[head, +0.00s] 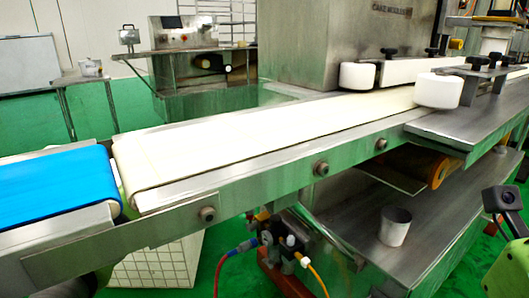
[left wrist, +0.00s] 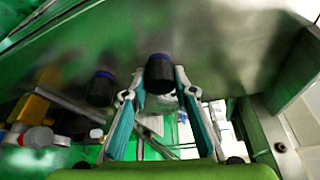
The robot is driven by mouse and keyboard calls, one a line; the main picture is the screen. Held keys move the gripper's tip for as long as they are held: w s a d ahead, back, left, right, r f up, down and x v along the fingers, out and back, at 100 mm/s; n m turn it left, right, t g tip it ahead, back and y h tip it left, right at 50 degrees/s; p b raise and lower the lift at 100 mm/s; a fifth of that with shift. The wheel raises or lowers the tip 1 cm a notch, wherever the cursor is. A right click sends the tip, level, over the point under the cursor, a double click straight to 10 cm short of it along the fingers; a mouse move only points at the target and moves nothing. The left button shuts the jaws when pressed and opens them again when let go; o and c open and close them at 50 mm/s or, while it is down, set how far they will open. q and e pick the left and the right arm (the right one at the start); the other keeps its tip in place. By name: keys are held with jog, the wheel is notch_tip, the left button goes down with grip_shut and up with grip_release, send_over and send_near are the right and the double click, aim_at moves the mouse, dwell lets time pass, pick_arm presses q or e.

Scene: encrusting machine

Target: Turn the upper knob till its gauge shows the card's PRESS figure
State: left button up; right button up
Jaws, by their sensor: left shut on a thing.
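In the left wrist view my left gripper (left wrist: 160,84) has its fingers on both sides of a black knob with a blue ring (left wrist: 158,68) and is shut on it. A second black knob with a blue ring (left wrist: 102,88) stands to the left, outside the fingers. I cannot tell which of them is the upper one. In the head view, small fittings with hoses (head: 280,240) hang below the conveyor; a gauge face there is too small to read. I see no readable card. A dark part of my right arm (head: 502,200) shows at the right edge; its fingers cannot be made out.
A white conveyor belt (head: 270,130) crosses the view above the fittings, with a blue belt (head: 55,188) at its left end. A metal cup (head: 395,226) stands on the lower steel shelf (head: 430,205). A white crate (head: 155,268) sits on the green floor.

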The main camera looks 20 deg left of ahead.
pick_arm(q)
jog(key=o, duration=1.1)
jog(key=v, duration=1.2)
